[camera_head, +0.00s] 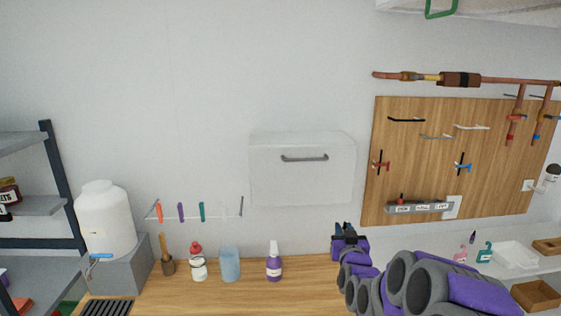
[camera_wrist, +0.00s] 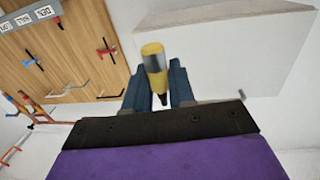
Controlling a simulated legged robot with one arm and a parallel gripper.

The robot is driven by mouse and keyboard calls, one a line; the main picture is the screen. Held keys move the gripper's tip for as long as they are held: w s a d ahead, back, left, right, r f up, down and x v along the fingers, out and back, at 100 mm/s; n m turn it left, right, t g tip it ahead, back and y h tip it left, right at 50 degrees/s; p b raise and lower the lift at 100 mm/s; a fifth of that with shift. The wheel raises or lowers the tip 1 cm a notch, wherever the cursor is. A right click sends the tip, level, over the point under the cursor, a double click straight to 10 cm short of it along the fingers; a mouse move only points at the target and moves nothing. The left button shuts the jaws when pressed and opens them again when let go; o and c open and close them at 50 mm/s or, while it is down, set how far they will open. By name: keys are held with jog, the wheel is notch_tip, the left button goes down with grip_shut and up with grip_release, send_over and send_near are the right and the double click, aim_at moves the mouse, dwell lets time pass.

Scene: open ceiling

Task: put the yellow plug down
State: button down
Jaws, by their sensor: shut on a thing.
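The yellow plug (camera_wrist: 154,62) shows in the wrist view as a short yellow cylinder with a grey band and a dark narrow tip. It sits between the two blue-grey fingers of my gripper (camera_wrist: 158,88), which is shut on it. In the head view my gripper (camera_head: 349,232) is in front of the wall above the wooden counter, left of the pegboard. The plug cannot be made out in that view.
The wooden counter (camera_head: 315,275) holds a purple spray bottle (camera_head: 274,262), a blue cup (camera_head: 230,264), a red-capped bottle (camera_head: 198,264) and a brush holder (camera_head: 168,266). A white wall cabinet (camera_head: 300,170) hangs behind. A pegboard (camera_head: 440,115) with pipes is at right.

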jog(key=a+r, duration=0.2)
jog(key=a, duration=0.3)
jog(key=s+f, duration=0.4)
jog(key=f, duration=0.4)
jog(key=s+f, duration=0.4)
jog(key=f, duration=0.3)
jog(key=shift+d+f+y, duration=0.15)
jog(key=shift+f+y, duration=0.15)
jog(key=shift+f, duration=0.05)
jog(key=shift+w, duration=0.1)
